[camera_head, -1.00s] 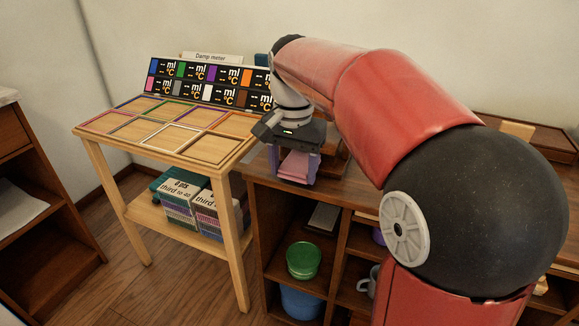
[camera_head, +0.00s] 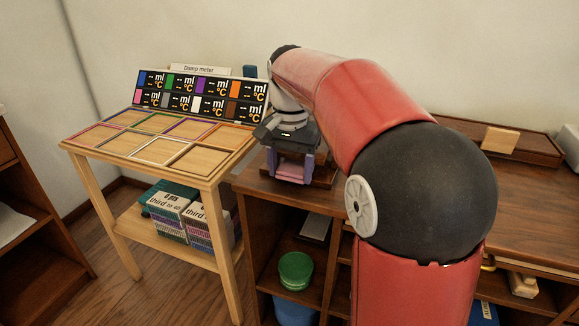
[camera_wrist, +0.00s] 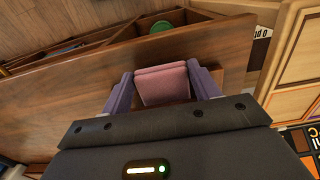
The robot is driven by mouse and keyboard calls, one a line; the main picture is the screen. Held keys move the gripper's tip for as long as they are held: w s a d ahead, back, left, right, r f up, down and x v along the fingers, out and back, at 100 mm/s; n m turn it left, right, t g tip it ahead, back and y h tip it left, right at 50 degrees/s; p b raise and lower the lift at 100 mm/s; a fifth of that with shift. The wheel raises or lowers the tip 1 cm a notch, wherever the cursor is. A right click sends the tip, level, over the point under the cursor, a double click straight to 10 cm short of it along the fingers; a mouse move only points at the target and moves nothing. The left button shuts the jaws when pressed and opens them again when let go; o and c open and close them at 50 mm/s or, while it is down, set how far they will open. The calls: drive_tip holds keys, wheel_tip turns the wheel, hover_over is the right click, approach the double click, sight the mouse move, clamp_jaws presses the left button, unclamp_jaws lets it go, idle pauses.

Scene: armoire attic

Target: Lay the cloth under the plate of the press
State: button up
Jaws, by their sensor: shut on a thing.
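My gripper (camera_head: 290,168) is shut on a pink folded cloth (camera_head: 291,173). In the wrist view the cloth (camera_wrist: 162,85) sits flat between the two purple fingers of my gripper (camera_wrist: 162,88). The cloth is over the left end of the brown wooden cabinet top (camera_head: 340,199). I cannot tell whether it touches the wood. A brown wooden piece (camera_head: 325,173) shows just behind and right of my gripper, mostly hidden. I cannot tell whether it is the press. No press plate can be made out.
A light wooden table (camera_head: 205,168) with coloured frames and a damp meter panel (camera_head: 200,92) stands left of the cabinet. A dark wooden tray (camera_head: 540,152) with a pale block (camera_head: 499,140) lies at the back right. A green container (camera_head: 296,271) sits in the cabinet's shelves.

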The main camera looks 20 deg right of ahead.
drive_tip(key=o, duration=1.1)
drive_tip(key=shift+o, duration=0.2)
drive_tip(key=shift+r, duration=0.1)
wheel_tip(320, 180, up, 7)
drive_tip(key=shift+s+r, duration=0.2)
drive_tip(key=s+f+n+t, duration=0.2)
drive_tip(key=s+f, duration=0.5)
drive_tip(key=s, duration=0.4)
drive_tip(key=s+f+n+t, duration=0.3)
drive_tip(key=s+f+n, duration=0.2)
drive_tip(key=s, duration=0.5)
drive_tip(key=shift+s+f+t, duration=0.3)
drive_tip(key=shift+s+f, duration=0.1)
drive_tip(key=shift+f, duration=0.55)
